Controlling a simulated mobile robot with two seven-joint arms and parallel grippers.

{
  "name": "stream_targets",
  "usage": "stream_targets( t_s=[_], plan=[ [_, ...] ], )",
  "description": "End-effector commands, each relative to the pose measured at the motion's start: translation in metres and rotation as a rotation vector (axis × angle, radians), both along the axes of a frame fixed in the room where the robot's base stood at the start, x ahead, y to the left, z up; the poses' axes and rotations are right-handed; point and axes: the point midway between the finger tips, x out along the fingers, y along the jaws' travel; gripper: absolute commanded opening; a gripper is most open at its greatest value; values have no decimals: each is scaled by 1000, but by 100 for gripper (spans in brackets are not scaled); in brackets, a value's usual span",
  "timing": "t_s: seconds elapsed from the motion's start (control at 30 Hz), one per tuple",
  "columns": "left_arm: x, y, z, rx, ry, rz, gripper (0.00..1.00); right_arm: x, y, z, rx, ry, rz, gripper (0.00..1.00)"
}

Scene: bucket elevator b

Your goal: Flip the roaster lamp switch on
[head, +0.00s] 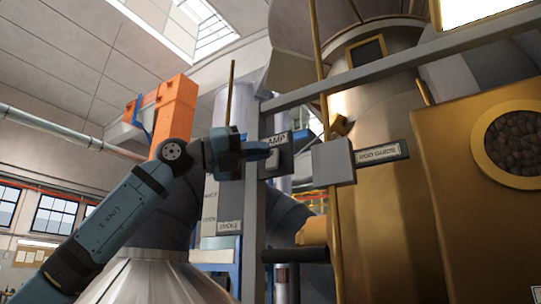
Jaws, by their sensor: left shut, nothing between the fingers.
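A label plate reading "AMP", its left end hidden, marks the lamp switch panel (278,139) on a grey upright post, near the middle of the head view. My left gripper (273,159) is shut and empty. Its fingertips lie just below the label, in front of the panel. The gripper covers the area where a switch lever could be, so I cannot tell the lever's position or whether the fingers touch it. My right gripper is not in view.
A grey block (333,162) beside a "ROD GUIDE" label (379,153) sits right of the fingers, by a vertical brass rod (335,230). A brass roaster with a round bean window (514,141) fills the right. A labelled grey panel (222,212) hangs below my left wrist.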

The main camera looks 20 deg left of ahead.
Motion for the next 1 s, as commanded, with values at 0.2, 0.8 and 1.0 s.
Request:
stream_targets(
  t_s=[0.2,0.8,1.0],
  plan=[
    [-1,0,0,0,0,0,0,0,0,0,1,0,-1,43],
    [-41,6,-9,1,-2,0,0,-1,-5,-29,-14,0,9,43],
    [-50,7,-8,0,1,1,0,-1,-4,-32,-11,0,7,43]
  ],
)
